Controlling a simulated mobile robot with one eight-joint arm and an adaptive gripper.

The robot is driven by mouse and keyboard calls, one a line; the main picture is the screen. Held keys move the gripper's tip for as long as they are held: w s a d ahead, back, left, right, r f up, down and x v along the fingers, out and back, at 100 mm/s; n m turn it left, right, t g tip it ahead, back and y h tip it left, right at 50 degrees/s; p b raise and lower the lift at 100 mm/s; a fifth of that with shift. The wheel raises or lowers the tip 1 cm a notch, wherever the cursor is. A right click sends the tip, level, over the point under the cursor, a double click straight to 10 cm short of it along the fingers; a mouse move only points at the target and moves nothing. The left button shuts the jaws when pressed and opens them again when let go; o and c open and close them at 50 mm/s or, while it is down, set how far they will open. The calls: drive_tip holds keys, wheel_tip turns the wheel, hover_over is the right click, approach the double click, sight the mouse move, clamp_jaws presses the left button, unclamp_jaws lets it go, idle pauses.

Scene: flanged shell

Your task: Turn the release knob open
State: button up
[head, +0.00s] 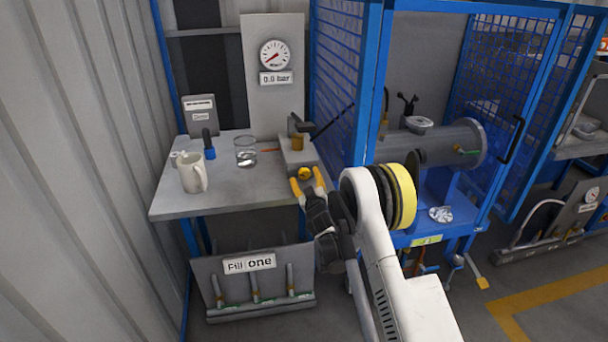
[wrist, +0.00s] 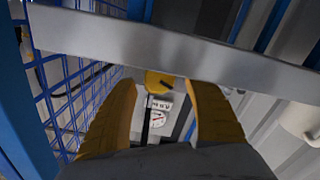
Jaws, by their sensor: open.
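The release knob is a small round yellow knob with a dark mark (head: 304,173), on the front of a grey box at the right end of the workbench. It also shows in the wrist view (wrist: 158,80), partly hidden along its lower edge. My gripper (head: 307,184) has yellow fingers and is open just in front of the knob. In the wrist view my gripper (wrist: 165,92) has one finger on each side of the knob, with a visible gap to the right finger. I cannot tell whether the fingertips reach past its face.
The workbench (head: 220,208) holds a white mug (head: 192,175), a glass beaker (head: 245,152) and a blue-based black item (head: 209,146). A gauge (head: 274,55) above reads 0.0 bar. A blue mesh cage (head: 340,70) with a flanged cylinder (head: 445,145) stands close on the right.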

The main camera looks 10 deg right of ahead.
drive_tip(key=s, duration=0.5)
drive_tip(key=w+m, duration=0.4)
drive_tip(key=w+f+m, duration=0.1)
drive_tip(key=w+m, duration=0.1)
drive_tip(key=shift+w, duration=0.2)
drive_tip(key=shift+w+r, duration=0.15)
drive_tip(key=shift+w, duration=0.4)
drive_tip(key=shift+c, duration=0.3)
drive_tip(key=c, duration=1.1)
